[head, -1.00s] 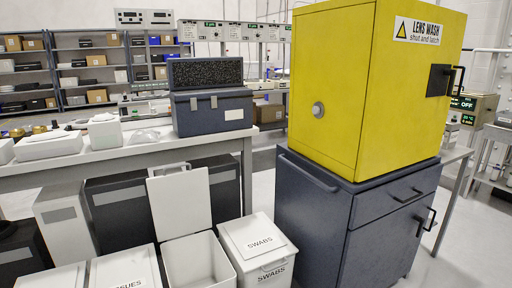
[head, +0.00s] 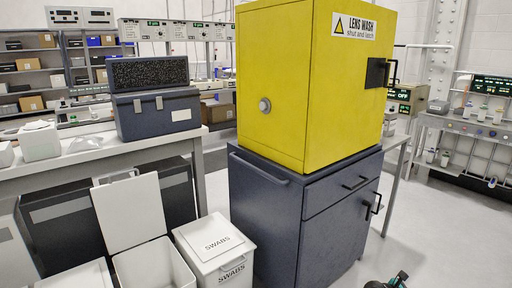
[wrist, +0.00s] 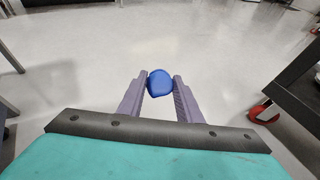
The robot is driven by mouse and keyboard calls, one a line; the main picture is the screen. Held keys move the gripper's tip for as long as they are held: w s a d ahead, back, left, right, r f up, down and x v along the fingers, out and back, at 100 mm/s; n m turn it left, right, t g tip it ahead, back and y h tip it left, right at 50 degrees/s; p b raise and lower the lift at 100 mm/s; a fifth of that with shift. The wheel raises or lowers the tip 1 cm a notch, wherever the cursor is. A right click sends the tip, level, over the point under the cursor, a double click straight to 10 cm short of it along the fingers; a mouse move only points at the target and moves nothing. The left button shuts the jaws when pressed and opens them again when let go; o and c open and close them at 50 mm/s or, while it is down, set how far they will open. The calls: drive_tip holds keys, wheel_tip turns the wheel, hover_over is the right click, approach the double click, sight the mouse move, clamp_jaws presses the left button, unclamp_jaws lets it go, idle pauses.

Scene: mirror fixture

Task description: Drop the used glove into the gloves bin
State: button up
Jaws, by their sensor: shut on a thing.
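My gripper (wrist: 162,78) is shut on a small crumpled blue thing, which looks like the used glove (wrist: 159,86), held between the two fingertips above bare floor. In the head view the glove is not visible. A white bin (head: 155,268) stands at the lower left with its lid (head: 130,212) raised; its front is out of frame, so I cannot read a label. The part of its inside that shows looks empty. I cannot tell which bin is the gloves bin.
A closed white SWABS bin (head: 214,248) stands right of the open one. A yellow LENS WASH cabinet (head: 290,95) sits on a dark blue cabinet (head: 265,205). Floor (head: 440,230) is clear at the right. A dark table and red caster (wrist: 264,113) flank my gripper at right.

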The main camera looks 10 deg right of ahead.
drive_tip(key=s+d+r+m+g+y+b, duration=0.1)
drive_tip(key=s+d+m+g+y, duration=0.1)
drive_tip(key=s, duration=0.5)
drive_tip(key=s+d+r+m+g+y+b, duration=0.1)
drive_tip(key=s+d+r+m+g+y, duration=0.1)
drive_tip(key=s+d+m+g, duration=0.3)
drive_tip(key=s+d+r+m+g+y+b, duration=0.1)
drive_tip(key=s+d+r+m+g+y, duration=0.1)
drive_tip(key=s, duration=0.9)
drive_tip(key=shift+s+d+r+m+g, duration=0.25)
drive_tip(key=shift+d+m+g, duration=0.5)
drive_tip(key=shift+d, duration=0.2)
drive_tip(key=shift+w, duration=0.1)
